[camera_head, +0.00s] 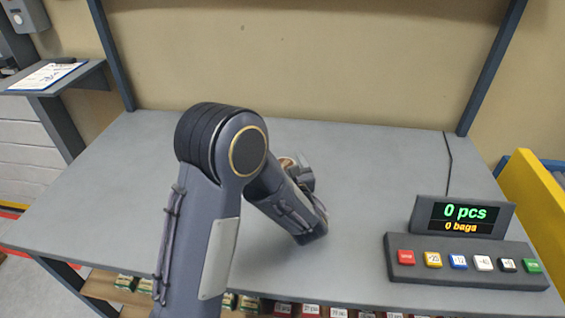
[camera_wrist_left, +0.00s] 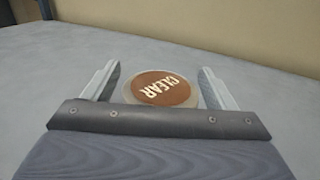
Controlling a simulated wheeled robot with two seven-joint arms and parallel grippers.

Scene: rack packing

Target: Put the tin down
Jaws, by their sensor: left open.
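The tin appears to rest on the grey table. In the head view only a small brown part of the tin (camera_head: 287,162) shows, mostly hidden behind my left arm and hand. My right gripper is not in view.
The grey table (camera_head: 390,180) is clear around the tin. A counter panel (camera_head: 460,262) with coloured buttons and a display reading 0 pcs and 0 bags stands at front right. Small packets line a shelf below the front edge. A wall closes the back.

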